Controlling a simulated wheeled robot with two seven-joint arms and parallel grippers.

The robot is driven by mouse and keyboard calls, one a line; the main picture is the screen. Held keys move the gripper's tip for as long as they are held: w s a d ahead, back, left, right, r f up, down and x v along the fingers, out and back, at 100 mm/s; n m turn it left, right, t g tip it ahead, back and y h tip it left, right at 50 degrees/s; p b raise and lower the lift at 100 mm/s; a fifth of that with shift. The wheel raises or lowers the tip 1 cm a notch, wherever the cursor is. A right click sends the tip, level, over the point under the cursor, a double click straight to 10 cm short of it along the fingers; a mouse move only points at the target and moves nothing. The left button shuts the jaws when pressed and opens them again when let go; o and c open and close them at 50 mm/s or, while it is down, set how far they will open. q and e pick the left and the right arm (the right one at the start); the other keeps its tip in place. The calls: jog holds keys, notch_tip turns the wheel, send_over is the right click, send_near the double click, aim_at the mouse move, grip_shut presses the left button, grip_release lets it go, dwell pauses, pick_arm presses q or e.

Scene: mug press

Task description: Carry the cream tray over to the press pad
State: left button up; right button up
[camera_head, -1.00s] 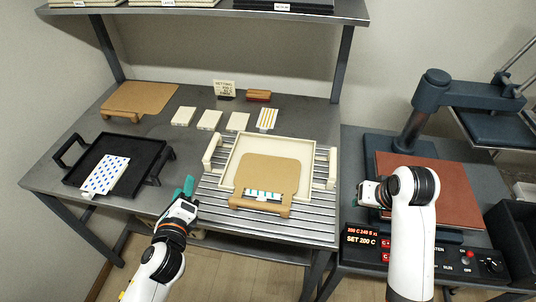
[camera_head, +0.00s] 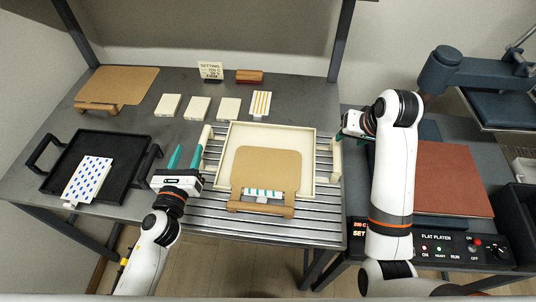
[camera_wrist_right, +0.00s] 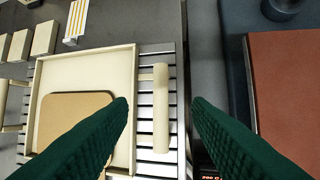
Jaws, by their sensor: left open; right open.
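The cream tray (camera_head: 312,132) lies on a slatted metal rack, with raised handles at its left (camera_head: 206,137) and right (camera_head: 336,158). It holds a tan board (camera_head: 267,165) with a wooden front bar and a green-and-white patterned strip. My left gripper (camera_head: 186,157) is open, just left of the left handle's near end. My right gripper (camera_head: 344,137) is open at the right handle. In the right wrist view, the right handle (camera_wrist_right: 161,112) lies between the open fingers (camera_wrist_right: 161,104), apart from both. The red-brown press pad (camera_head: 445,180) is on the right, partly behind my right arm.
A black tray (camera_head: 150,170) with a blue-dotted tile (camera_head: 88,180) lies at the left. A tan board (camera_head: 125,82), several pale blocks and a yellow-striped tile (camera_head: 261,103) are behind. The press arm (camera_head: 450,75) stands behind the pad.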

aim_at(338, 146)
pick_arm(q)
notch_tip(338, 146, down, 6)
jog(key=shift+d+f, duration=0.1)
jog(key=shift+f, duration=0.15)
pick_arm(e)
jog(key=x, duration=0.5)
jog(key=shift+s, duration=0.1)
pick_arm(q)
jog(key=w, duration=0.4)
jog(key=w+d, duration=0.1)
jog(key=w, duration=0.2)
jog(key=shift+w+r, duration=0.1)
jog(key=shift+r, duration=0.1)
pick_arm(e)
jog(key=x, duration=0.5)
jog(key=shift+f, duration=0.3)
pick_arm(q)
jog(key=shift+a, duration=0.1)
grip_shut()
pick_arm(e)
grip_shut()
